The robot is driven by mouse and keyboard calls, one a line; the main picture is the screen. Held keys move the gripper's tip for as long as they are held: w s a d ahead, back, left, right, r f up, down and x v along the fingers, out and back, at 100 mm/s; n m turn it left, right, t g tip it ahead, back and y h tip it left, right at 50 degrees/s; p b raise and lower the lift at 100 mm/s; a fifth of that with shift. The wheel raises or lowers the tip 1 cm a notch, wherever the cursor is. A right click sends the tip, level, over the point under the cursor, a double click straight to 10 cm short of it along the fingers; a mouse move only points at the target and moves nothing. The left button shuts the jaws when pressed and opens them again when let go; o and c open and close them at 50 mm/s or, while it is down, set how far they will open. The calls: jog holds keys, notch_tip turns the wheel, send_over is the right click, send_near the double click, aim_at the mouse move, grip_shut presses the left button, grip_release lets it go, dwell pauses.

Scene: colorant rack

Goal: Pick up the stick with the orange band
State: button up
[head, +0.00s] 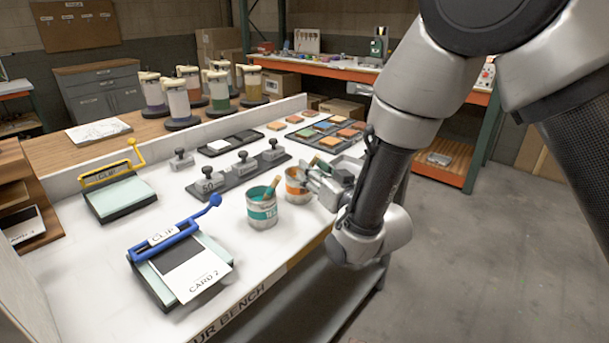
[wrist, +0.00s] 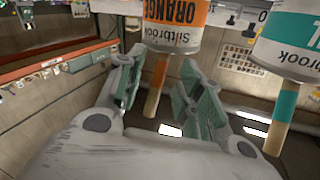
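The stick with the orange band (wrist: 157,82) stands out of the orange-labelled can (wrist: 175,22) in the wrist view, which appears upside down. My gripper (wrist: 160,78) is open, with one green-padded finger on each side of the stick and gaps visible between. In the head view the orange can (head: 294,188) stands on the white bench, with my gripper (head: 316,175) at its right side. I cannot clearly make out its stick there. A teal-labelled can (head: 262,212) with a teal-banded stick (head: 273,185) stands to its left; this stick also shows in the wrist view (wrist: 282,110).
A blue clip board with a card (head: 190,272) and a yellow clip board (head: 122,197) lie at the left. A row of weights (head: 238,172) and a tray of coloured tiles (head: 325,135) lie behind the cans. The bench's front edge is close to the cans.

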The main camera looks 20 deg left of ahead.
jog(key=shift+w+a, duration=0.4)
jog(key=shift+c, duration=0.2)
jog(key=c, duration=0.8)
jog(key=shift+o, duration=0.2)
jog(key=shift+r, duration=0.1)
notch_tip(320, 180, up, 12)
jog(key=shift+r, duration=0.1)
grip_shut()
